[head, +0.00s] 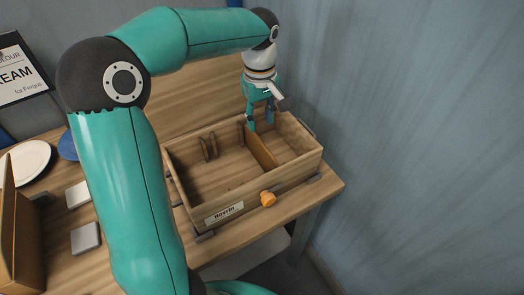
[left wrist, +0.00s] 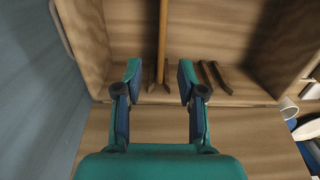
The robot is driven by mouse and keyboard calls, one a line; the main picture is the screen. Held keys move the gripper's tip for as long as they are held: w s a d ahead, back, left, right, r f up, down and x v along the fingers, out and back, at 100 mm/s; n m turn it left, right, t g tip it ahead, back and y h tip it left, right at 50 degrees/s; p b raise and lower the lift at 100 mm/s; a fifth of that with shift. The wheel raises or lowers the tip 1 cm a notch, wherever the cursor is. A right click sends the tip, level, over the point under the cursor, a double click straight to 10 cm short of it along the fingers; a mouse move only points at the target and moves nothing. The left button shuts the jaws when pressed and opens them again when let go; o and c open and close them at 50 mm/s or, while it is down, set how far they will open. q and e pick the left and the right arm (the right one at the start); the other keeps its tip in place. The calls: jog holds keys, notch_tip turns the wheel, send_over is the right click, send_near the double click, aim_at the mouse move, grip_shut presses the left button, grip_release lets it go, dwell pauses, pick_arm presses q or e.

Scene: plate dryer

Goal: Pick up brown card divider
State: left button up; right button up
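The brown card divider (head: 262,148) stands upright across the wooden box (head: 196,212), splitting off its right-hand section. In the left wrist view the divider (left wrist: 162,38) shows edge-on as a thin upright strip. My left gripper (head: 261,122) is at the back end of the divider, over the box. Its two fingers are apart and empty, one on each side of the divider's line in the left wrist view (left wrist: 159,82). I see no contact between fingers and divider. My right gripper is not in view.
Small slotted holders (head: 208,147) sit at the box's back wall. The blue wall (head: 430,120) is close on the right. A white plate (head: 27,160) and pale square pieces (head: 85,238) lie on the left of the table.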

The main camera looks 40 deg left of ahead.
aim_at(261, 148)
pick_arm(q)
notch_tip(261, 148, down, 6)
jog(key=shift+r, duration=0.25)
jog(key=f, duration=0.1)
jog(key=f+p, duration=0.1)
jog(key=f, duration=0.3)
jog(key=shift+s+d, duration=0.2)
jog(key=shift+d, duration=0.05)
jog(key=shift+f, duration=0.25)
grip_shut()
